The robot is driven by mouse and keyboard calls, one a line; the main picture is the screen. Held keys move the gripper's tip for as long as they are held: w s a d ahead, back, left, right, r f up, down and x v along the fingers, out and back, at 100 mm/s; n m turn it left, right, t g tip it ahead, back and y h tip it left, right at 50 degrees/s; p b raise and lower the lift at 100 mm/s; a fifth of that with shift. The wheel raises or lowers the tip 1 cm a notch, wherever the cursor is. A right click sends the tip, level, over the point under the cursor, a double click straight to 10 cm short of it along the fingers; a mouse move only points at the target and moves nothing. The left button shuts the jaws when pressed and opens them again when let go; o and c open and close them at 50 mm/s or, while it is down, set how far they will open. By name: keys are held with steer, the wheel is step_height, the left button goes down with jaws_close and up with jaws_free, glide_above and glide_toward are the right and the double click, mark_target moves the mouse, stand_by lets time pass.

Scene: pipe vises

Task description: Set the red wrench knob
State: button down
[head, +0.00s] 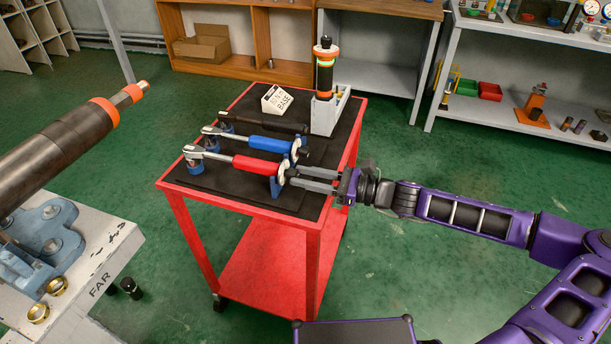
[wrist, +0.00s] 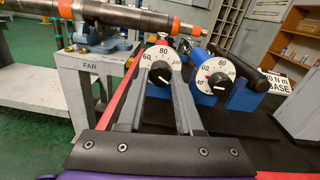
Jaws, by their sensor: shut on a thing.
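The red wrench (head: 255,166) lies in a blue holder on the cart's black top, nearest the front edge, its white dial end toward my gripper. My gripper (head: 300,178) reaches in from the right, level with that dial. My gripper is shut on the knob. The fingers hide the lower part of the dial.
The blue wrench (head: 265,143) lies close beside, its dial (wrist: 214,76) just right of my fingers. A black wrench (head: 265,122), a "BASE" sign (head: 278,100) and an orange-topped device (head: 325,72) stand behind. A "FAR" bench (head: 110,250) with a clamped pipe is at the left.

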steer(key=n+p, duration=0.1)
steer(key=n, duration=0.4)
steer(key=shift+p, duration=0.3)
steer(key=n, duration=0.6)
steer(key=n+b, duration=0.2)
steer(key=n, duration=0.4)
steer(key=shift+n, duration=0.3)
steer(key=n+b, duration=0.1)
steer(key=n, duration=0.4)
steer(key=shift+t+h, duration=0.3)
steer(key=shift+t, duration=0.1)
steer(key=c, duration=0.6)
jaws_free()
steer(key=shift+o, duration=0.2)
steer(key=shift+s, duration=0.1)
